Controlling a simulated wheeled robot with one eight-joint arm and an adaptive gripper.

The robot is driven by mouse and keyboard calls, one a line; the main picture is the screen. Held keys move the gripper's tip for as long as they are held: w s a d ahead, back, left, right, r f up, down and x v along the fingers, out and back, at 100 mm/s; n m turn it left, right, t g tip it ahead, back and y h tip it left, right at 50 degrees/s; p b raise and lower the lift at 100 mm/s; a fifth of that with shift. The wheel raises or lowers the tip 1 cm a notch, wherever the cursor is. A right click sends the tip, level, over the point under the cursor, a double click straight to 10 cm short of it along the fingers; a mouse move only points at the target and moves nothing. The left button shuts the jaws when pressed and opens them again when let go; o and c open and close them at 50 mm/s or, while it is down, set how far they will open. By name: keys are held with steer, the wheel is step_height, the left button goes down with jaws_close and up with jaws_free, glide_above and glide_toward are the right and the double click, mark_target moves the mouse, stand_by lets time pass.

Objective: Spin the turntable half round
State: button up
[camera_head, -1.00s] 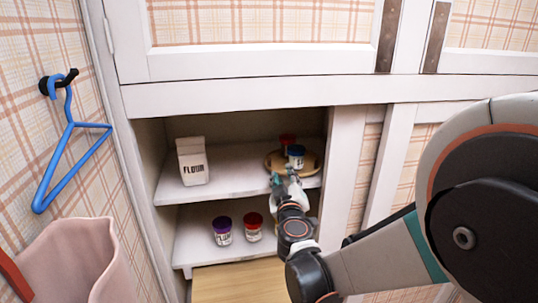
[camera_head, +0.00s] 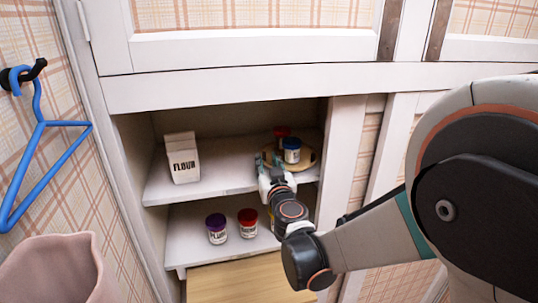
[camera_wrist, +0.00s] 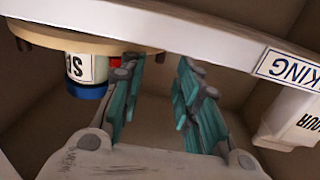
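The turntable (camera_head: 309,158) is a round tan disc at the right end of the upper cupboard shelf. A blue-lidded jar (camera_head: 292,150) and a red-lidded jar (camera_head: 281,132) stand on it. My gripper (camera_head: 266,160) is at the shelf's front, just left of the turntable. In the wrist view, which looks upside down, my gripper (camera_wrist: 160,85) has its teal fingers apart with nothing between them. The turntable's rim (camera_wrist: 95,43) is beside the left finger there; I cannot tell whether they touch. The blue-lidded jar (camera_wrist: 86,70) and part of the red one (camera_wrist: 115,63) show beyond.
A flour carton (camera_head: 183,158) stands on the upper shelf's left; it also shows in the wrist view (camera_wrist: 298,118). A purple-lidded jar (camera_head: 217,229) and a red-lidded jar (camera_head: 248,223) stand on the lower shelf. The cupboard's right post (camera_head: 340,150) is close to the turntable.

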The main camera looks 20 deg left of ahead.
mark_target(264, 154)
steer(key=b+x, duration=0.1)
steer(key=x, duration=0.5)
steer(key=shift+w, duration=0.15)
jaws_close()
